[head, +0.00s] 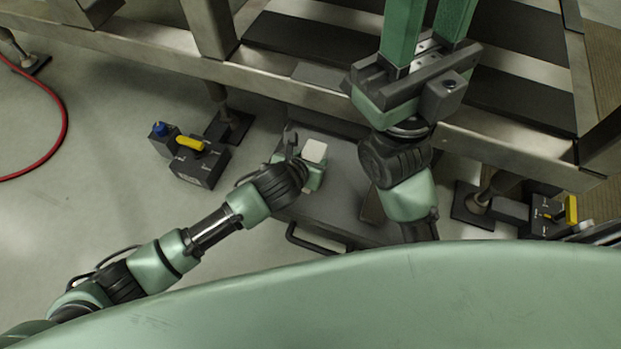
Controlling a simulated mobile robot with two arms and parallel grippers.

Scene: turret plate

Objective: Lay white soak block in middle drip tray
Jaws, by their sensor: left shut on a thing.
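The white soak block (315,151) is held in my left gripper (302,162), whose arm comes in from the lower left. The block and gripper appear over the left part of a dark grey drip tray (340,215) with a black handle at its front. I cannot tell how high the block is above the tray. My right gripper (428,30) is at the top right of the tray, its two green fingers apart with an empty gap; their tips are cut off by the frame. The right arm hides part of the tray.
A metal frame (270,80) with dark and light slats spans the back, on legs with feet. A dark valve box (200,165) with a yellow handle stands left; another (548,212) stands right. A red hose (62,135) lies far left. The left floor is mostly clear.

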